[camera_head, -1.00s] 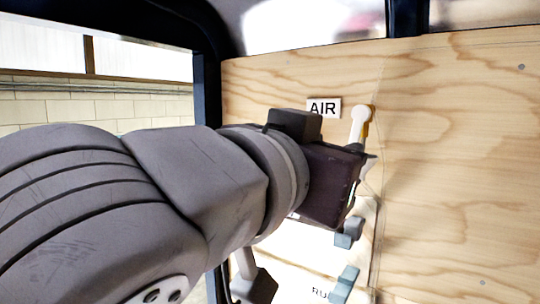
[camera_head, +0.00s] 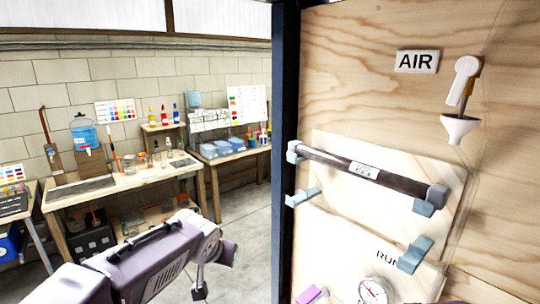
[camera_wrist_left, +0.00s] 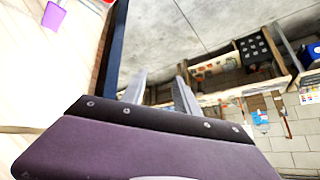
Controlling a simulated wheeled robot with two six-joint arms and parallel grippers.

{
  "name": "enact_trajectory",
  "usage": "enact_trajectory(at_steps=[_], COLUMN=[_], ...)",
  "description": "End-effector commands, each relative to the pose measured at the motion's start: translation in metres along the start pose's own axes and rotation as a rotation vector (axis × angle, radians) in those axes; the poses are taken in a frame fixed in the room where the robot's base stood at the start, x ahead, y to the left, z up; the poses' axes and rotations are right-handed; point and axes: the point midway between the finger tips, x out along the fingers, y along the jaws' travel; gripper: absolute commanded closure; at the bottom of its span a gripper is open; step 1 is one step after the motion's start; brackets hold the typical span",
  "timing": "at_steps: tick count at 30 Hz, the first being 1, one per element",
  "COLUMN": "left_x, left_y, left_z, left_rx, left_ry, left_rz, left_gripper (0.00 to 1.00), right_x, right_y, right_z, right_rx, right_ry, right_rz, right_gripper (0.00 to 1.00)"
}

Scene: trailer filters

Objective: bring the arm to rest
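My left arm (camera_head: 150,262) shows at the bottom of the head view, left of the panel's dark post and apart from the panel. In the left wrist view my left gripper (camera_wrist_left: 160,90) has its two pale fingers spread apart. Nothing is between them, and the floor shows beyond. In the head view the gripper's fingertips cannot be made out clearly. My right gripper is in neither view.
A plywood panel (camera_head: 375,100) at right carries an AIR label (camera_head: 416,61), a lever valve (camera_head: 463,80) over a white funnel (camera_head: 459,128), a dark tube (camera_head: 370,173) in grey brackets, and a gauge (camera_head: 374,291). Workbenches (camera_head: 130,182) stand behind at left. Open floor (camera_head: 245,220) lies between.

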Motion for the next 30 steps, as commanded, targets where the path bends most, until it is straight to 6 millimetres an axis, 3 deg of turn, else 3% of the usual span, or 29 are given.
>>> enact_trajectory(at_steps=[1,3,6,9,12,14,30], left_x=[0.019,0.037,0.047,0.042,0.035,0.033,0.036], left_y=[-0.015,-0.026,-0.025,-0.007,0.008,0.014,0.014], left_z=[0.042,0.104,0.188,0.249,0.284,0.294,0.288], left_rx=[-0.046,-0.112,-0.197,-0.236,-0.249,-0.255,-0.226], left_ry=[-0.099,-0.233,-0.406,-0.529,-0.594,-0.609,-0.585], left_rz=[-0.011,-0.009,0.014,0.053,0.084,0.099,0.111], left_gripper=[0.64,0.64,0.64,0.64,0.64,0.64,0.64], right_x=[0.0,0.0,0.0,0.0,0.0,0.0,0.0], right_y=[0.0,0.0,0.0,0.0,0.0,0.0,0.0], right_z=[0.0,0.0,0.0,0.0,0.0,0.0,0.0], right_rx=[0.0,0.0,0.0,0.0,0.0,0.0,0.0], right_ry=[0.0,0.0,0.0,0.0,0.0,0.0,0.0], right_rz=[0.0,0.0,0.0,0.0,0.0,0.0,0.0], right_gripper=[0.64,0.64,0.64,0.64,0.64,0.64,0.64])
